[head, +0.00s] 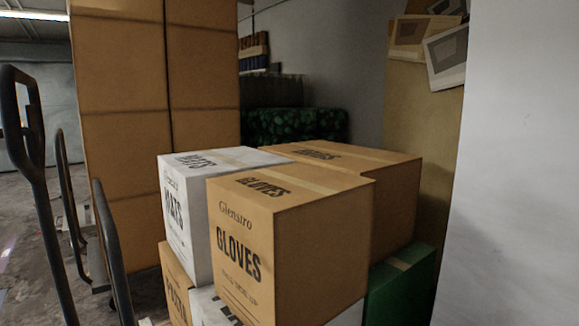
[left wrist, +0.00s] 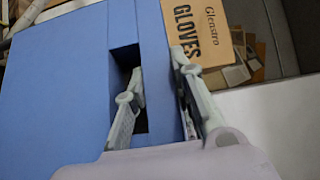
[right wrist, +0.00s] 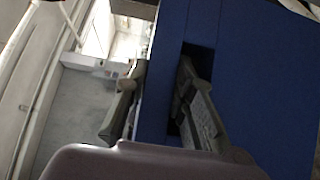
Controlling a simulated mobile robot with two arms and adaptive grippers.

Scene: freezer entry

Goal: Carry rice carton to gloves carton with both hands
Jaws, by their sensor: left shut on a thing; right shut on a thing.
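The gloves carton (head: 290,250) is brown, marked "Glenstro GLOVES", and sits on top of a stack in the middle of the head view. It also shows at the top of the left wrist view (left wrist: 198,30). A large plain blue carton (left wrist: 50,110) fills much of both wrist views, also in the right wrist view (right wrist: 275,90); no rice label shows on it. My left gripper (left wrist: 158,62) is shut on its wall, one finger in a dark slot. My right gripper (right wrist: 162,64) is shut on another wall in the same way. The head view shows neither gripper nor the blue carton.
A white mats carton (head: 185,215) stands left of the gloves carton, and another brown carton (head: 395,190) behind it. A green carton (head: 400,290) is low at right. Black curved handles (head: 40,180) stand at left. A pale wall (head: 520,160) closes the right side.

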